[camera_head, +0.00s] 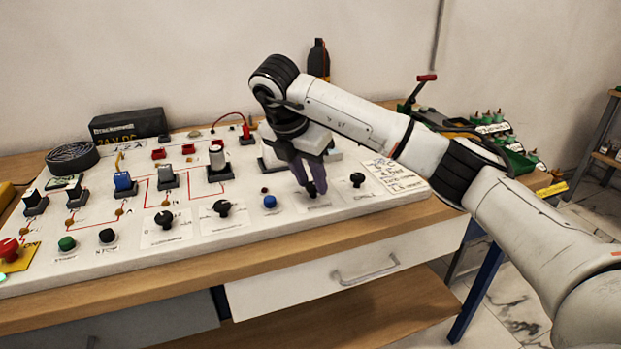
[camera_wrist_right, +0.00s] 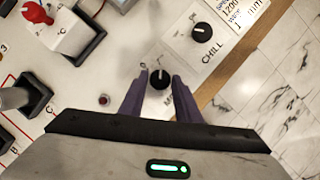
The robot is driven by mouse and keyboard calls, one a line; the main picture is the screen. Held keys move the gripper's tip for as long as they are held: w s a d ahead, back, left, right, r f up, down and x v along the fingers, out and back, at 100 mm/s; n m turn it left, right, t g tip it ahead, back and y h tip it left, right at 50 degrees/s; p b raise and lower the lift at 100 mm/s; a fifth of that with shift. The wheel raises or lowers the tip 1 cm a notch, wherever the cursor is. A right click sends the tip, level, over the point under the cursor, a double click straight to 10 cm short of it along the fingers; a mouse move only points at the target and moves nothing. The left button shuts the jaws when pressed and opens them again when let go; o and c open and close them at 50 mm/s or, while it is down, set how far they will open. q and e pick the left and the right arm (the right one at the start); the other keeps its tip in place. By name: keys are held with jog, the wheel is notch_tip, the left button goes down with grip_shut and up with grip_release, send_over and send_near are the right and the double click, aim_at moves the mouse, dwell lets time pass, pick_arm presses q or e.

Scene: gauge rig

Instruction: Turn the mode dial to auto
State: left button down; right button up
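The mode dial is a round black knob (camera_wrist_right: 159,79) with a pale pointer line, on a white label whose visible lettering starts with "M"; the rest is hidden. In the head view the knob (camera_head: 312,190) shows just under the fingertips. My right gripper (camera_head: 307,178) reaches down over the panel from the right. In the right wrist view its two purple fingers (camera_wrist_right: 160,90) stand on either side of the knob, with a gap on each side. It is open and holds nothing. My left gripper is not in view.
A similar black knob marked CHILL (camera_wrist_right: 202,31) sits close to the right of the mode dial. A blue button (camera_head: 269,201) and another black knob (camera_head: 222,208) lie to the left. The bench edge is near.

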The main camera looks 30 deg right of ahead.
jog(key=shift+o, duration=1.3)
pick_arm(q)
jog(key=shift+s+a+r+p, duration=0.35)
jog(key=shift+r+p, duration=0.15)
jog(key=shift+p, duration=0.7)
pick_arm(e)
jog(key=v, duration=1)
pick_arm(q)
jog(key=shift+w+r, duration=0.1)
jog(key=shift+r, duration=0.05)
pick_arm(e)
jog(key=shift+a+r, duration=0.1)
jog(key=shift+r, duration=0.05)
